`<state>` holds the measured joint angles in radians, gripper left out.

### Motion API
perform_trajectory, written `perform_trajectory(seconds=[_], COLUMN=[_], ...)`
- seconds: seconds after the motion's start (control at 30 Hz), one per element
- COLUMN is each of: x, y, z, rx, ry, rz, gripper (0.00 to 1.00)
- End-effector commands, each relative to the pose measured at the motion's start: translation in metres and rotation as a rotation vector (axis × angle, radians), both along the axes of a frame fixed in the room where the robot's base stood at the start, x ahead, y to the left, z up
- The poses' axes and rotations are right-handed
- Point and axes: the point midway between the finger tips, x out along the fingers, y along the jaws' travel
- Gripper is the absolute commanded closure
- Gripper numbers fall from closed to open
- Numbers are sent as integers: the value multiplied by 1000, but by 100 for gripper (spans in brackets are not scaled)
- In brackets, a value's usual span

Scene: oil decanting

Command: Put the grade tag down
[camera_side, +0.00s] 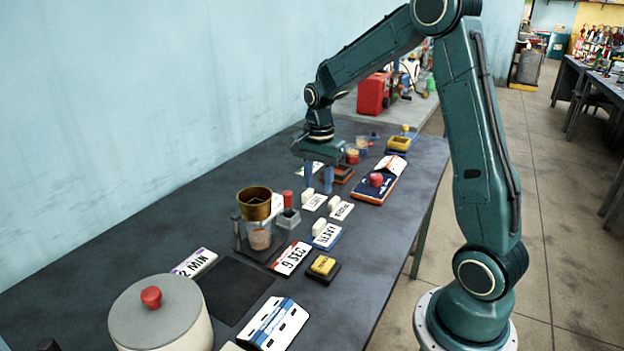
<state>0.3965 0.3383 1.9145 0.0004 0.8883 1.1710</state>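My gripper (318,186) points straight down over the middle of the table. Its two blue fingers are apart and nothing shows between them. Three white grade tags with block handles lie below it. One tag (316,203), its small lettering hard to read, is just under the fingertips, its handle close to the left finger. Another tag (342,211), also hard to read, lies to its right. The HEAVY tag (328,238) lies nearer the camera. All three look flat on the table; whether a finger touches a handle I cannot tell.
A brown cup stands on a stand (238,232) over a beaker (259,237). The 9 SEC card (291,258), 2 MIN card (195,262), yellow-topped block (323,266) and lidded pot (160,320) are nearer. A dark mat (236,290) is bare.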

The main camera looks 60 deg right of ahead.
Motion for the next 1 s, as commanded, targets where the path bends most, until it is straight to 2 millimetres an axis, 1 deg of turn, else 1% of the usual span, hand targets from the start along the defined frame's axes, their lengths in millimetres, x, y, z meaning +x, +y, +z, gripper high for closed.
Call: perform_trajectory(seconds=[0.17,0.37,0.5,0.7,1.0], x=[-4,-17,-34,-64,-116], y=[8,31,53,83,120], z=[11,39,63,92,119], rx=[-7,-31,-58,-106,-194], ry=[-17,-65,-109,-173,-262], rz=[52,213,374,615,972], gripper=[63,63,63,63,63])
